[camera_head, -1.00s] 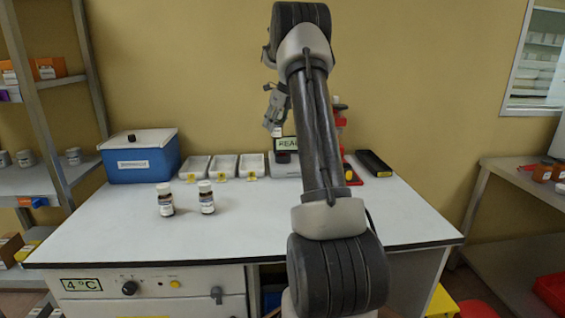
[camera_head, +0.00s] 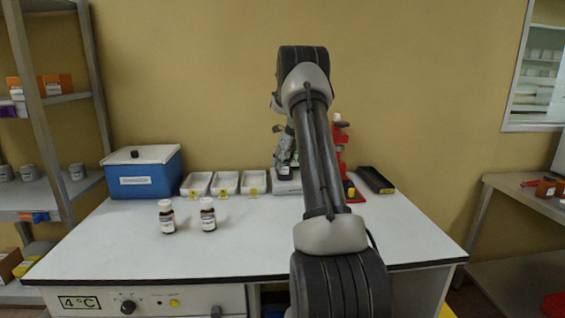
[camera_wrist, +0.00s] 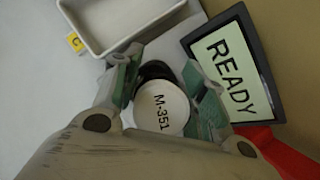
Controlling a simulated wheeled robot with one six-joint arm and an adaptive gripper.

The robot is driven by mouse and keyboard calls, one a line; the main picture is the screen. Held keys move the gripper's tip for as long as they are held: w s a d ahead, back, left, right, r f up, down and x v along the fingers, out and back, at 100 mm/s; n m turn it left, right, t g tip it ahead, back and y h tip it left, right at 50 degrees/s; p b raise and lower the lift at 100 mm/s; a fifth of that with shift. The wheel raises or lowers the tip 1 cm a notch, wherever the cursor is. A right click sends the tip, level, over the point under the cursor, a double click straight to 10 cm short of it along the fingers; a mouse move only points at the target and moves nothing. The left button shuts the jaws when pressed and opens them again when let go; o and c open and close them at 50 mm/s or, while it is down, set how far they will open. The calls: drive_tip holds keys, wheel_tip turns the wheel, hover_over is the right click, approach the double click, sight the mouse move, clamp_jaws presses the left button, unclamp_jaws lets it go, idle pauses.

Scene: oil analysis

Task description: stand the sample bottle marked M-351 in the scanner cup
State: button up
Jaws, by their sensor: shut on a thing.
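The sample bottle's white cap, marked M-351 (camera_wrist: 161,108), shows between the finger pads of my gripper (camera_wrist: 162,100) in the wrist view. My gripper is shut on this bottle. The dark round scanner cup (camera_wrist: 155,70) shows partly behind the cap. The bottle's lower part is hidden, so I cannot tell how far it is in the cup. The scanner's screen (camera_wrist: 232,65) reads READY. In the head view, my gripper (camera_head: 285,160) is low over the scanner (camera_head: 288,187), which is partly covered by my arm.
Two brown bottles with white caps, a left one (camera_head: 167,216) and a right one (camera_head: 208,214), stand on the white bench (camera_head: 130,245). Several white trays (camera_head: 225,183) and a blue box (camera_head: 145,175) lie left of the scanner. A red stand (camera_head: 341,150) and a black tray (camera_head: 376,180) are right.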

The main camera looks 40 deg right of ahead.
drive_tip(key=shift+f, duration=0.3)
drive_tip(key=o, duration=1.1)
